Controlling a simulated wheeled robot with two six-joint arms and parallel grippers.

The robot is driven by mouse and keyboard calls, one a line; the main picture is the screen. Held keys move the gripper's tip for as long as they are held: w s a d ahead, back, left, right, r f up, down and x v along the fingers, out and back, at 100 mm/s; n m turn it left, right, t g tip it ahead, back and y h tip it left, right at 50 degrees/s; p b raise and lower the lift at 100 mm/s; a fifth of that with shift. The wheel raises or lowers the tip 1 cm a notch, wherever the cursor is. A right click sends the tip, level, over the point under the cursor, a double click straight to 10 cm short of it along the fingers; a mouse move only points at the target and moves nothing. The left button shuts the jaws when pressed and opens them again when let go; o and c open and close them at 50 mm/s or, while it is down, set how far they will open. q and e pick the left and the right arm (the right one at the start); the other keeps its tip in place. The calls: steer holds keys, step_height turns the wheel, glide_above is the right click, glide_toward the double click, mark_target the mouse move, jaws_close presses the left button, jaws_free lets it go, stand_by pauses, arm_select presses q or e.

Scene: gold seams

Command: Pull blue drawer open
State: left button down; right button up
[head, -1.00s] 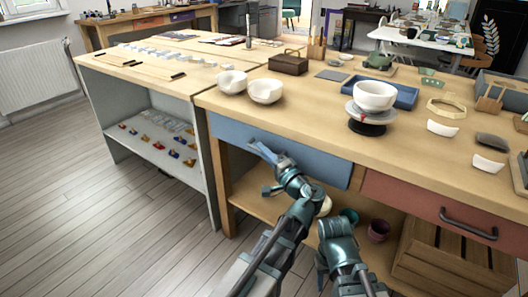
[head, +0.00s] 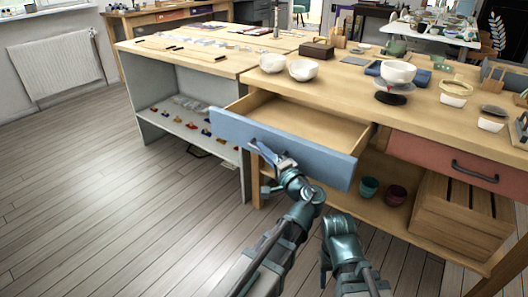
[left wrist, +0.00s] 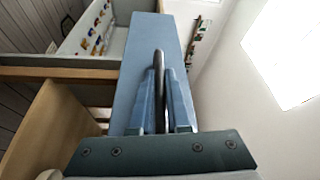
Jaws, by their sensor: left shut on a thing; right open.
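The blue drawer (head: 290,145) stands pulled out of the wooden workbench (head: 345,100), and its pale wooden inside (head: 300,119) shows and looks empty. My left gripper (head: 270,152) is at the drawer's front, shut on its handle. In the left wrist view the dark bar handle (left wrist: 159,85) runs between the two blue fingers (left wrist: 165,100), with the blue front (left wrist: 140,75) beside them. In the head view the fingers mostly hide the handle. My right arm (head: 341,240) is low in front of the bench; its fingertips are hidden or out of frame.
A red drawer (head: 430,158) with a dark handle is shut to the right. White bowls (head: 303,70) and a bowl on a turntable (head: 398,72) stand on the bench top. A wooden crate (head: 455,208) and two pots sit on the lower shelf. The floor at left is clear.

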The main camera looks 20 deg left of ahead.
arm_select(q)
steer(key=shift+s, duration=0.15)
arm_select(e)
steer(key=shift+s, duration=0.15)
arm_select(q)
steer(key=c, duration=0.9)
jaws_free()
